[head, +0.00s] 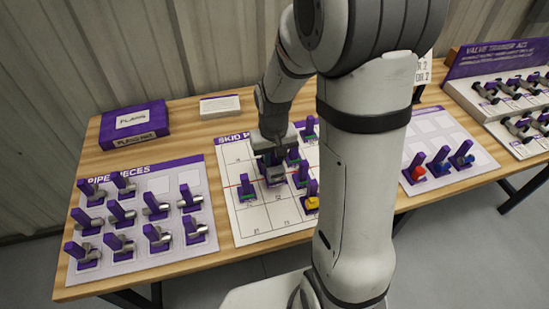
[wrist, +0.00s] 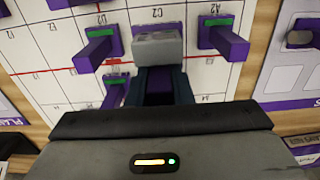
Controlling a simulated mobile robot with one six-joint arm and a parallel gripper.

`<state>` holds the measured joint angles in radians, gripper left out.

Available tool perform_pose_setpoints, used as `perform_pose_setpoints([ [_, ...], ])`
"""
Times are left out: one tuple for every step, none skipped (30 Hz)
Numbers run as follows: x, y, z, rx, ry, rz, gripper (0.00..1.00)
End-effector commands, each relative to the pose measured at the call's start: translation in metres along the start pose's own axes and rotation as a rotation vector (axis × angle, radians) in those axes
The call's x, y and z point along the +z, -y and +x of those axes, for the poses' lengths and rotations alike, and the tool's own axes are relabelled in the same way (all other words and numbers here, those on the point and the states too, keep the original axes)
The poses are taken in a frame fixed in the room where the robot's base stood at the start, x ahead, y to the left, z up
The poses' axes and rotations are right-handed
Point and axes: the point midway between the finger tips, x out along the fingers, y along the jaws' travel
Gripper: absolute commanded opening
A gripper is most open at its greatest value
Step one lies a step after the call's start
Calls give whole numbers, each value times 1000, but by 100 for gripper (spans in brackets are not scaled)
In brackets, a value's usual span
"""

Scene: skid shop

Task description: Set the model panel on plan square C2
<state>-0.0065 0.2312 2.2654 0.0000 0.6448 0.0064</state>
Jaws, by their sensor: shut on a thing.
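My gripper (head: 272,158) is shut on a purple handle with a grey block, taken to be the model panel (wrist: 158,48). In the head view the panel (head: 275,176) is low over the white plan sheet (head: 262,222). In the wrist view the gripper (wrist: 160,88) points at the sheet (wrist: 30,50), and the grey block sits just below a label that looks like C2, covering part of that area. Whether the panel touches the sheet cannot be told.
Purple-handled pieces with green bases stand close on both sides of the panel, such as the left one (wrist: 97,48) and right one (wrist: 222,40). A yellow piece (head: 312,203) stands nearby. The sheet's front left is clear.

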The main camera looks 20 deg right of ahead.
Motion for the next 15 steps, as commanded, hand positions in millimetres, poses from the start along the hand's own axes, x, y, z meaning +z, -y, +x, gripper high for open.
perform_pose_setpoints([
  [0,0,1,0,0,0,0],
  [0,0,2,0,0,0,0],
  [0,0,3,0,0,0,0],
  [0,0,4,0,0,0,0],
  [0,0,6,0,0,0,0],
  [0,0,8,0,0,0,0],
  [0,0,9,0,0,0,0],
  [0,0,11,0,0,1,0],
  [0,0,13,0,0,1,0],
  [0,0,15,0,0,1,0],
  [0,0,16,0,0,1,0],
  [0,0,18,0,0,1,0],
  [0,0,20,0,0,1,0],
  [0,0,21,0,0,1,0],
  [0,0,23,0,0,1,0],
])
